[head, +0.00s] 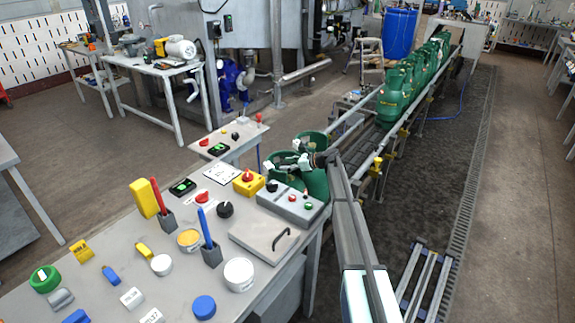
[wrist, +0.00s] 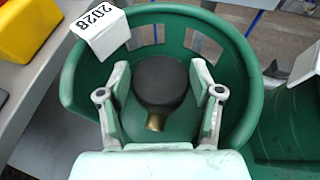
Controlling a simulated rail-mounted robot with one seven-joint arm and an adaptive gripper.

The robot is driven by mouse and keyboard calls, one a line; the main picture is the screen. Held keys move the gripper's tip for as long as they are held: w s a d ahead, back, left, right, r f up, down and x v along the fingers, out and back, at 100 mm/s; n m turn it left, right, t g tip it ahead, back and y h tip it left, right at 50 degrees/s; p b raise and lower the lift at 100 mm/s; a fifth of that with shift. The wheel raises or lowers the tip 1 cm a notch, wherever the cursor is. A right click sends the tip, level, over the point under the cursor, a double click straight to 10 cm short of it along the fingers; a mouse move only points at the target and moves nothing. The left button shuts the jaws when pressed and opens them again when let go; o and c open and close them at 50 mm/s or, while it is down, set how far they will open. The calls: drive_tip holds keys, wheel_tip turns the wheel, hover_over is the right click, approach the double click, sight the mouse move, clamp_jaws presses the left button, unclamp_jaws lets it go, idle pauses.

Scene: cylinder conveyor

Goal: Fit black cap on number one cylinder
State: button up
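A green cylinder with a tall collar (wrist: 75,85) fills the wrist view. A black cap (wrist: 160,80) sits inside the collar, over a brass valve (wrist: 155,122) that shows just below it. My gripper (wrist: 160,72) reaches into the collar with one finger on each side of the cap. The fingers look spread, with a narrow gap to the cap on both sides. In the head view my gripper (head: 296,161) is at the green cylinders at the near end of the conveyor; the cap cannot be made out there.
A white tag reading 2028 (wrist: 100,33) is on the collar rim. Another green cylinder (wrist: 285,130) stands close at right. The conveyor (head: 350,142) carries several green cylinders at its far end. A cluttered table (head: 120,245) with a control box (head: 290,202) stands at left.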

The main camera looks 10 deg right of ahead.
drive_tip(key=shift+o, duration=1.1)
drive_tip(key=shift+r, duration=0.1)
wheel_tip(320, 180, up, 10)
